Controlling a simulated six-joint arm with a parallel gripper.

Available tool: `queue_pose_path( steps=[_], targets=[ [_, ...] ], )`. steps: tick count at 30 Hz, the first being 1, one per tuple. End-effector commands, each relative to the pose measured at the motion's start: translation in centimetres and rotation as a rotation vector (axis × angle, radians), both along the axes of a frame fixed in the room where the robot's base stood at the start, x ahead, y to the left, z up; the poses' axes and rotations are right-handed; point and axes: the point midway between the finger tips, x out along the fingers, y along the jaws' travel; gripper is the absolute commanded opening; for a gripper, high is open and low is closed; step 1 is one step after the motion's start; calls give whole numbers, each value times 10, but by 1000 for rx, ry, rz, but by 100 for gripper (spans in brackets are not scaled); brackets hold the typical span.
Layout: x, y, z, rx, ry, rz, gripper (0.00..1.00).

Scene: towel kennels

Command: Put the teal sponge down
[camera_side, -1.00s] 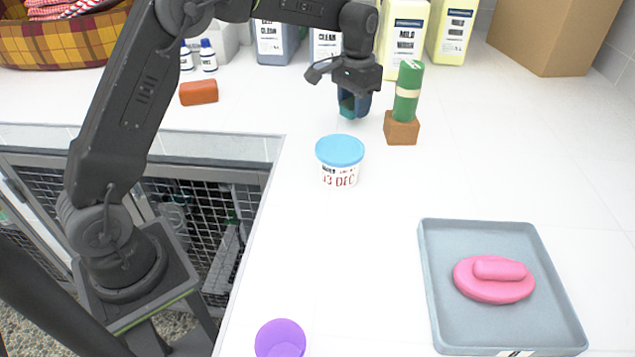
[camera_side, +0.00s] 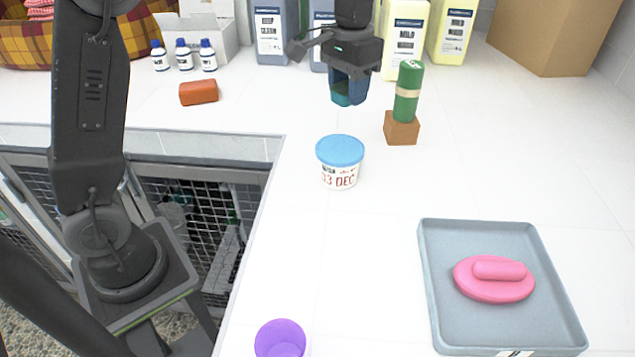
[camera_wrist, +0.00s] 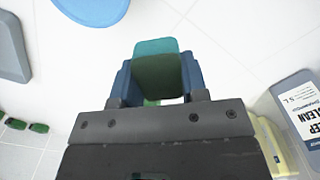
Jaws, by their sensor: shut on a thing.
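My gripper (camera_side: 348,92) is shut on the teal sponge (camera_wrist: 156,46) and holds it above the white counter, behind the blue-lidded tub. In the side view the sponge shows only as a small teal patch low between the blue fingers. In the wrist view the sponge sticks out past the fingers (camera_wrist: 157,78), its teal face on top and a darker green face nearer me. A gap of clear counter shows between the held sponge and the tub.
The blue-lidded tub (camera_side: 340,160) stands in front of my gripper. A green roll on a brown block (camera_side: 402,132) stands close on the right. Bottles (camera_side: 404,40) line the back. A grey tray (camera_side: 450,335) holds a pink brush. A red-brown bar (camera_side: 198,93) lies left.

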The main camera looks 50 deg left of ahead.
Motion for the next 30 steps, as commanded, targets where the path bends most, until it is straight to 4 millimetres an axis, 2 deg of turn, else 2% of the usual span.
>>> queue_pose_path(
  steps=[5, 18, 30],
  targets=[
    [-26, -14, 20, 0, -3, -1, 19],
    [-81, -60, 17, 0, -1, 338, 19],
    [-131, -86, 12, -1, -1, 613, 19]
  ],
)
